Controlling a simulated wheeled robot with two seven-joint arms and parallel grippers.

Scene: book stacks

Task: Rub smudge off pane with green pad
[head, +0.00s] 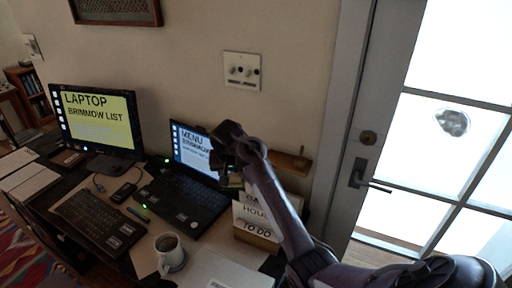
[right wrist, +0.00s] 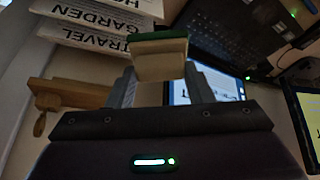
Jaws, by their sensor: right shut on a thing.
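The smudge (head: 453,122) is a grey, roundish blotch on a glass pane of the door at the right of the head view. My right gripper (head: 232,168) is over the desk, in front of the laptop and far to the left of the smudge. In the right wrist view the right gripper (right wrist: 160,84) is shut on the pad (right wrist: 160,62), a tan block with a green face turned away from the wrist. In the head view the pad is mostly hidden by the gripper. My left gripper is not in view.
The laptop (head: 182,200), a monitor (head: 98,122), a keyboard (head: 100,218) and a mug (head: 170,250) crowd the desk. Upright books (head: 256,222) and a wooden wall ledge (head: 290,160) stand close to my right arm. The door has a lever handle (head: 362,175) left of its panes.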

